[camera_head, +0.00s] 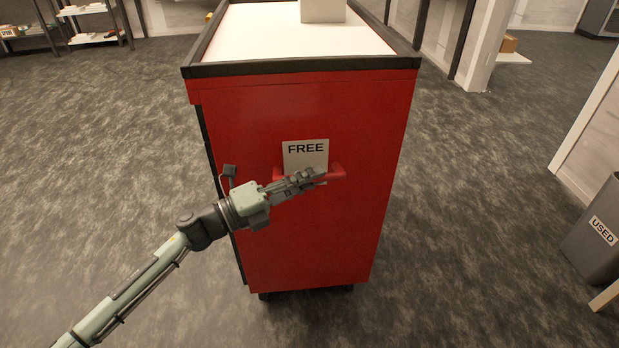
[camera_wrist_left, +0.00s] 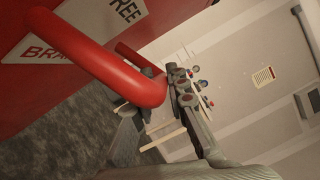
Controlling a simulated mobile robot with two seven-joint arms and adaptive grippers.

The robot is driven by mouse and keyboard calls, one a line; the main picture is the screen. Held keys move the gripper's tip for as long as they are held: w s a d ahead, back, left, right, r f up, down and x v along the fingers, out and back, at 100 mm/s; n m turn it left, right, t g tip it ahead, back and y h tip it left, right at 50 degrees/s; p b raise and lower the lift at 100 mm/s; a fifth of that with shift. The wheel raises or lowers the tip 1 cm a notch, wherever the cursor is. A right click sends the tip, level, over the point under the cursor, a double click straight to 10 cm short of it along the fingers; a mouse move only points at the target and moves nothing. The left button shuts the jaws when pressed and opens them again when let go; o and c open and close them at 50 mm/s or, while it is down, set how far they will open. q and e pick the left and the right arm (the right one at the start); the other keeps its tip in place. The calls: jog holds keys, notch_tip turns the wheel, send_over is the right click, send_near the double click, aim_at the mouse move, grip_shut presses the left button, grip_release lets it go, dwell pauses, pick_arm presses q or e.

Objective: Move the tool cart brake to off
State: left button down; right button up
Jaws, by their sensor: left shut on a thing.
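The tool cart (camera_head: 340,235) is red with a white top and stands in the middle of the head view. On its front panel is a white label (camera_head: 305,152) reading FREE. A red brake handle (camera_head: 337,173) sticks out just below it; a bent red bar also shows large in the left wrist view (camera_wrist_left: 110,72). A second label starting with BRA (camera_wrist_left: 42,50) is partly covered by the bar. My left gripper (camera_head: 308,178) is at the handle, shut on it, and hides part of it. My right gripper is in neither view.
A grey bin (camera_head: 597,235) marked USED stands at the right edge. A white box (camera_head: 322,11) sits on the cart top. Shelves (camera_head: 90,22) stand at the far left. Carpet on both sides of the cart is clear.

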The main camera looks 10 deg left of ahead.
pick_arm(q)
jog(key=shift+w+r, duration=0.1)
jog(key=shift+r, duration=0.25)
jog(key=c, duration=1.6)
grip_release()
jog(key=shift+o, duration=0.6)
jog(key=shift+f, duration=0.15)
jog(key=v, duration=1.2)
jog(key=shift+f, duration=0.1)
